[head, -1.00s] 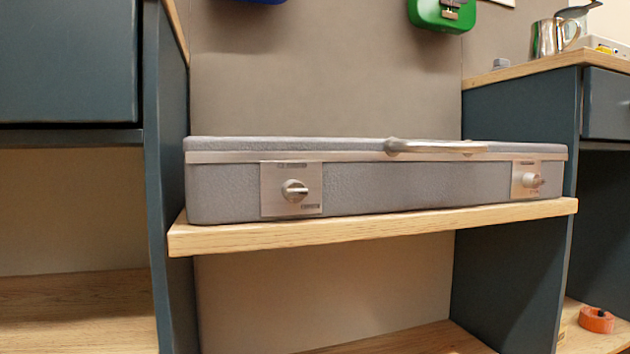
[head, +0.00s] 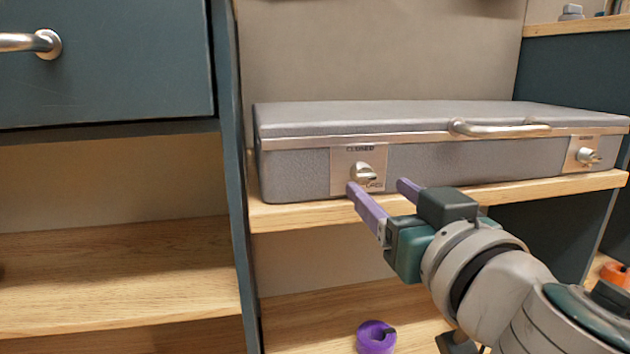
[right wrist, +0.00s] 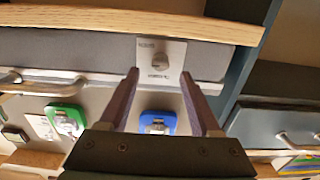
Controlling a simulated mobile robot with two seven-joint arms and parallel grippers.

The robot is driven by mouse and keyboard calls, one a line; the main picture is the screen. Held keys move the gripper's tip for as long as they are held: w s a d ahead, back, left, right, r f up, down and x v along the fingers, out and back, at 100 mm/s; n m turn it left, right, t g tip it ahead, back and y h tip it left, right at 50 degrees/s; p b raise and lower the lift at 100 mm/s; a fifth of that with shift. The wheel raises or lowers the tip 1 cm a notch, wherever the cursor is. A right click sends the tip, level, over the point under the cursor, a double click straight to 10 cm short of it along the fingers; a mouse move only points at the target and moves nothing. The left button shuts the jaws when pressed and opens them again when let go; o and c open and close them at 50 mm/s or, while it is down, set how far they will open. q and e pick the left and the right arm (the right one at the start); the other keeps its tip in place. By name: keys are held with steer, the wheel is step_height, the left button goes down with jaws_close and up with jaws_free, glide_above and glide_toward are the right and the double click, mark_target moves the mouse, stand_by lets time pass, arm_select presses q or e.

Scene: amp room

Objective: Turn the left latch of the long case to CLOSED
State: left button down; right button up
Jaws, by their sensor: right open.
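The long grey case (head: 290,172) lies on a wooden shelf with its lid down. Its left latch (head: 363,173) is a metal knob on a silver plate, with CLOSED at the top and what looks like OPEN at the lower right. The knob appears tilted towards the lower right. The latch also shows in the right wrist view (right wrist: 160,60), which looks upside down. My right gripper (head: 379,186) is open and empty, its purple fingers just in front of and below the latch, apart from it. In the wrist view the latch sits between the fingertips (right wrist: 159,74). My left gripper is out of view.
The case's right latch (head: 587,156) and lid handle (head: 500,130) are to the right. The shelf edge (head: 300,216) runs just below the case. A dark cabinet panel (head: 232,180) stands close on the left. A purple ring (head: 376,337) lies on the lower shelf.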

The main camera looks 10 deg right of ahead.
mark_target(367, 179)
steer(key=shift+w+a+b, duration=0.1)
steer(key=shift+w+b, duration=0.4)
steer(key=shift+w, duration=1.7)
jaws_close()
